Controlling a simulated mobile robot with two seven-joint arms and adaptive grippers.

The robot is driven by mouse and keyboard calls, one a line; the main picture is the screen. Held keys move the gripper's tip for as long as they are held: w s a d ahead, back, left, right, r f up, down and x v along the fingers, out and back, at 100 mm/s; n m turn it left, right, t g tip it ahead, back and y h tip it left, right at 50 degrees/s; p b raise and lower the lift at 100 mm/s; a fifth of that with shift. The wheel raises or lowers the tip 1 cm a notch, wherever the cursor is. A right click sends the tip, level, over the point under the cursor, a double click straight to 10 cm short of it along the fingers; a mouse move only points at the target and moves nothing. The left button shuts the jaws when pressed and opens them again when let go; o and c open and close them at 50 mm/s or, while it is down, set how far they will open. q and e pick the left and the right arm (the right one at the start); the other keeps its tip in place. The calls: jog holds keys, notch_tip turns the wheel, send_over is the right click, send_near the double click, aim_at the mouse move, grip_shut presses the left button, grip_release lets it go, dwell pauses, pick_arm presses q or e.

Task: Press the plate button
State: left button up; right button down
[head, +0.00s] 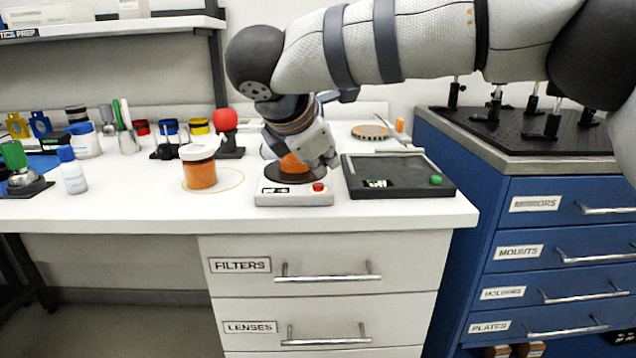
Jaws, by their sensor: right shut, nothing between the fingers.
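A small white device (290,199) with a dark round plate (294,175) on top stands near the bench's front edge. It has a red button (318,187) on its front right and a dark display on its front left. An orange object on the round plate is partly hidden behind my arm. To its right lies a flat dark device (400,172) with a green button (436,180) at its front right corner and a lit display. My right gripper (328,163) is shut and empty, pointing down just above and behind the red button. My left gripper is not in view.
A white-lidded jar of orange content (200,168) stands left of the white device. Several bottles, colored jars and a red ball on a stand (226,121) line the bench behind. A blue drawer cabinet (540,220) with a dark top stands to the right.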

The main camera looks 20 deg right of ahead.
aim_at(322, 185)
dwell(0.5)
jog(key=shift+f, duration=0.45)
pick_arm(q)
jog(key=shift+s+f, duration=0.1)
pick_arm(e)
jog(key=shift+f, duration=0.3)
jog(key=shift+r, duration=0.15)
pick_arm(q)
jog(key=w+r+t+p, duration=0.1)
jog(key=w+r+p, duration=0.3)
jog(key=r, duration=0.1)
pick_arm(e)
notch_tip(322, 185, up, 7)
jog(key=shift+r, duration=0.15)
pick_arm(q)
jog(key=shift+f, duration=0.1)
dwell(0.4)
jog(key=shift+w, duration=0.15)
